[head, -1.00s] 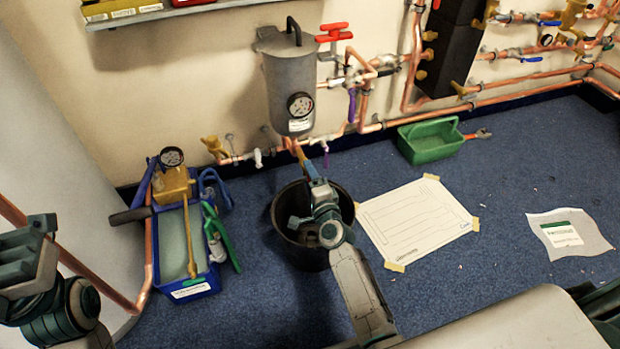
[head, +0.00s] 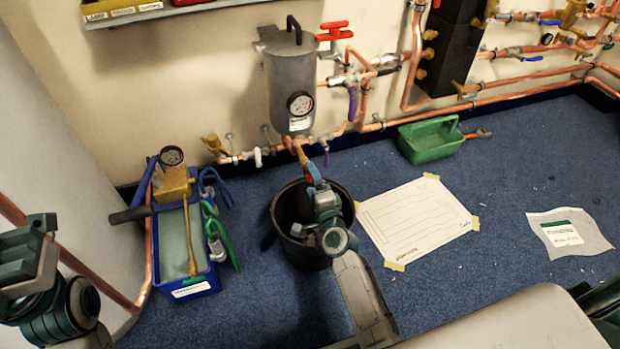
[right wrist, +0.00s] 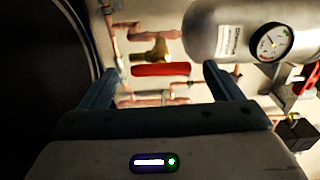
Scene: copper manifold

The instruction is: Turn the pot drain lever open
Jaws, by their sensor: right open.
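The grey pot (head: 291,85), with a round gauge, is on the wall. In the right wrist view the pot (right wrist: 215,32) lies sideways at top right. Beside its end, a red drain lever (right wrist: 160,70) lies level in the picture, next to a brass valve body (right wrist: 155,50). My right gripper (right wrist: 159,73) is open, one finger at each end of the lever's outline; I cannot tell if they touch it. In the head view my right gripper (head: 309,170) is under the pot and largely covers the lever. My left gripper (head: 30,255) is at the left edge, its jaw state unclear.
A black bucket (head: 285,217) stands under the pot, around my right wrist. Copper pipes (head: 375,126) run along the wall. A blue tool tote (head: 197,288), a taped paper sheet (head: 415,220) and a green tray (head: 432,150) are on the floor.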

